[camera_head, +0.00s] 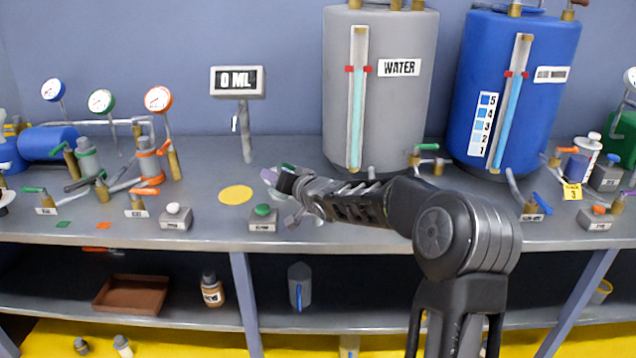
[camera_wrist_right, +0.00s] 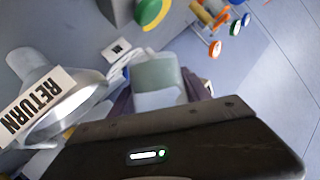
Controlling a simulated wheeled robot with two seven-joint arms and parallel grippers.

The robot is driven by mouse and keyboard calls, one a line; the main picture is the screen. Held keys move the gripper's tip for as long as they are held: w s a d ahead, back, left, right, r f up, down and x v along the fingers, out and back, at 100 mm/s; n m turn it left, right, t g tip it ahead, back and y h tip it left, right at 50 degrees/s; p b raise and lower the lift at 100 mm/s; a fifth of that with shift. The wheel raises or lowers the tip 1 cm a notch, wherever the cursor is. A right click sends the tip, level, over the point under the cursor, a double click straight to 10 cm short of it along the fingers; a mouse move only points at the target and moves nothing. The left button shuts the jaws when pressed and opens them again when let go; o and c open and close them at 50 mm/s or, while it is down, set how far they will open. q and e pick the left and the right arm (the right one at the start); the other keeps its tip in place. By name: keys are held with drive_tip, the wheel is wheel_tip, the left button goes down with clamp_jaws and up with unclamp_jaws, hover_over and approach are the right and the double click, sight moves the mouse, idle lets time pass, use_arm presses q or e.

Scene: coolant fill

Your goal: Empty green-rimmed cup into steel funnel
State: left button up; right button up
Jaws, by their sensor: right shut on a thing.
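My right gripper (camera_head: 275,178) reaches in from the right over the bench, left of the grey tank. It is shut on a small cup, of which only a green edge (camera_head: 286,167) shows in the head view. In the right wrist view the pale cup (camera_wrist_right: 158,97) with a grey-green part sits between the purple fingers. Whether it is tilted or holds liquid I cannot tell. A shiny steel funnel-like vessel (camera_wrist_right: 82,108) stands beside the gripper behind a RETURN label, apart from the cup. In the head view my arm mostly hides that area. My left gripper is not in view.
A 0 ML display (camera_head: 238,81) stands over a tap, with a yellow disc (camera_head: 236,195) in front. A green button box (camera_head: 263,218) sits near the bench's front edge. The grey WATER tank (camera_head: 400,120) and the blue tank (camera_head: 545,100) stand behind my arm.

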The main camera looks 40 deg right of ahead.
sight(292, 167)
drive_tip(key=shift+s+d+r+m+p, duration=0.2)
drive_tip(key=shift+d+m+p, duration=0.2)
drive_tip(key=shift+p, duration=0.9)
drive_tip(key=shift+t, duration=0.3)
drive_tip(key=shift+d+r+m+y+p, duration=0.1)
drive_tip(key=shift+r+m+y+p, duration=0.3)
drive_tip(key=shift+m+p, duration=0.3)
drive_tip(key=shift+r+m+t+p, duration=0.4)
drive_tip(key=shift+m+t, duration=0.1)
drive_tip(key=shift+m, duration=0.1)
drive_tip(key=shift+s+d+r+m+t, duration=0.1)
drive_tip(key=shift+r+m+t, duration=0.25)
drive_tip(key=shift+m, duration=0.35)
idle(0.6)
drive_tip(key=shift+d+f+m+t+y+b, duration=0.1)
drive_tip(key=shift+f+m+t+y+b, duration=0.25)
drive_tip(key=shift+m, duration=0.45)
idle(0.6)
drive_tip(key=shift+s+d+r+m+t+p, duration=0.3)
drive_tip(key=shift+d+r+m+p, duration=0.1)
drive_tip(key=shift+d+m+p, duration=0.35)
idle(0.7)
drive_tip(key=shift+r+m+t, duration=0.2)
drive_tip(key=shift+m+t, duration=0.1)
drive_tip(key=shift+m, duration=0.35)
idle(0.3)
